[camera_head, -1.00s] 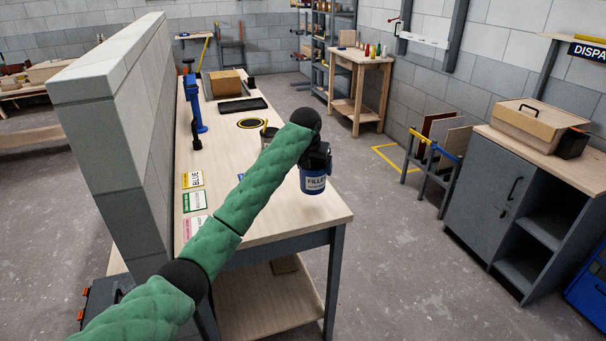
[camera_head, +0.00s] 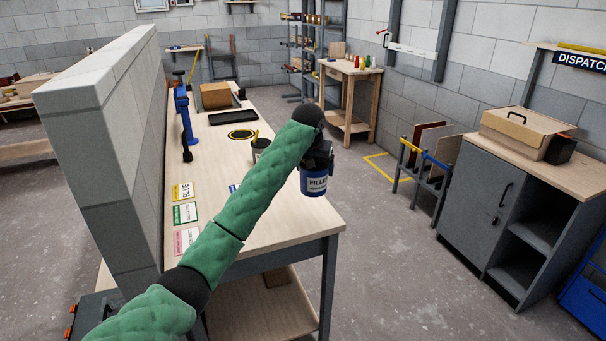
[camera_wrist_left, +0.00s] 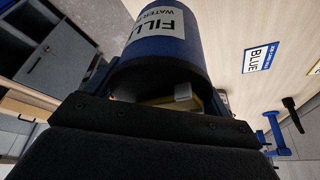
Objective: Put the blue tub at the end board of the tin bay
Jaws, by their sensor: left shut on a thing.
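The blue tub (camera_head: 314,184) has a white label reading FILLER. My left gripper (camera_head: 320,158) is shut on it and holds it at the right edge of the workbench (camera_head: 290,215), apparently clear of the top. In the left wrist view the tub (camera_wrist_left: 165,58) fills the upper middle, with its label partly cut off. The arm hides part of the bench top. I cannot pick out the tin bay or its end board for certain. My right gripper is not in view.
Coloured label cards (camera_head: 185,213) lie on the bench's left side. A dark tin (camera_head: 260,146), a yellow-black ring (camera_head: 242,134), a black tray (camera_head: 233,117), a cardboard box (camera_head: 215,96) and a blue clamp (camera_head: 184,118) stand farther back. A block wall (camera_head: 105,150) borders the left.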

